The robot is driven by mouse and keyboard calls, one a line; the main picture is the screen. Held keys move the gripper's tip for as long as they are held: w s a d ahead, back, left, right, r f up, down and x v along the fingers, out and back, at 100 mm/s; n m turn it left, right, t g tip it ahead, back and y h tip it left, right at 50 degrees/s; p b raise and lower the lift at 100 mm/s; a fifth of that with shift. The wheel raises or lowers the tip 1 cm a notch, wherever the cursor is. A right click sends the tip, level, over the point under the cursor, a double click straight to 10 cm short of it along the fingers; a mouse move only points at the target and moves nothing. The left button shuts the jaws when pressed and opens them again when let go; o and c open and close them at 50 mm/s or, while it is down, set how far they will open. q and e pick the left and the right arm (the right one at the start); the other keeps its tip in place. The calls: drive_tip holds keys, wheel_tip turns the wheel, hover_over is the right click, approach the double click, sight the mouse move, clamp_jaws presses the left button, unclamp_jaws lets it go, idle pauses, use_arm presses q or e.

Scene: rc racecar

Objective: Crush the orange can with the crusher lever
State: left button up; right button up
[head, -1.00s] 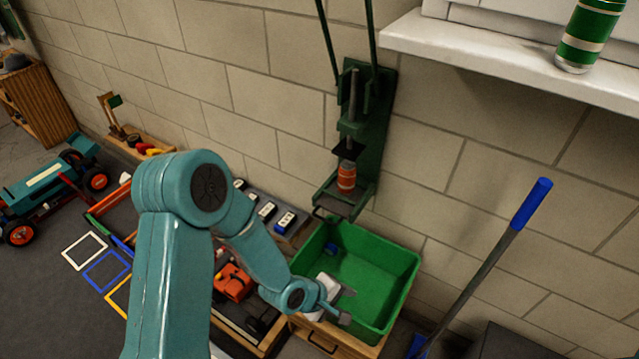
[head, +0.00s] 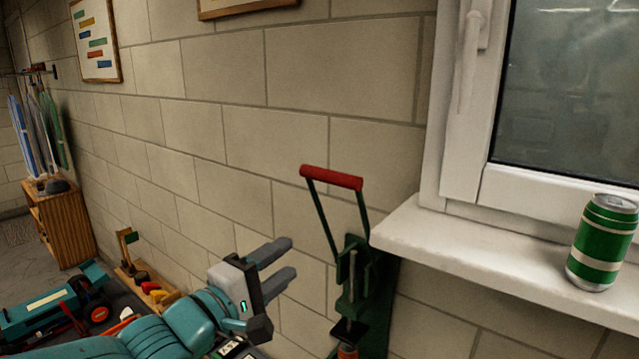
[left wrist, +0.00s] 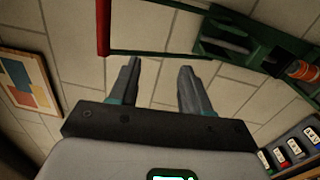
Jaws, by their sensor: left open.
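The green can crusher (head: 366,290) is fixed to the block wall. Its lever, with a red handle (head: 331,177), stands raised. In the head view only the top of the orange can (head: 347,350) shows at the bottom edge; in the left wrist view the can (left wrist: 303,70) sits in the crusher at the right. My left gripper (head: 290,261) is open and empty, raised to the left of the crusher and below the handle's height. In the left wrist view the red handle (left wrist: 103,28) is at upper left, beyond the fingers (left wrist: 158,72) and apart from them. My right gripper is not visible.
A white windowsill (head: 480,263) juts out right of the crusher, with a green can (head: 603,243) on it. A teal toy vehicle (head: 50,310) is at lower left. The wall left of the lever is clear.

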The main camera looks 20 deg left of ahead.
sight(328, 181)
use_arm(q)
wheel_tip(328, 181, up, 8)
drive_tip(key=s+t+p, duration=0.1)
drive_tip(key=s+t, duration=0.1)
drive_tip(key=s, duration=0.1)
drive_tip(key=shift+m+h, duration=0.3)
drive_tip(key=p+x, duration=0.1)
drive_tip(key=x, duration=0.4)
drive_tip(key=p+x, duration=0.2)
drive_tip(key=x, duration=0.3)
drive_tip(key=p+x, duration=0.1)
drive_tip(key=x, duration=0.4)
drive_tip(key=shift+w+f, duration=0.3)
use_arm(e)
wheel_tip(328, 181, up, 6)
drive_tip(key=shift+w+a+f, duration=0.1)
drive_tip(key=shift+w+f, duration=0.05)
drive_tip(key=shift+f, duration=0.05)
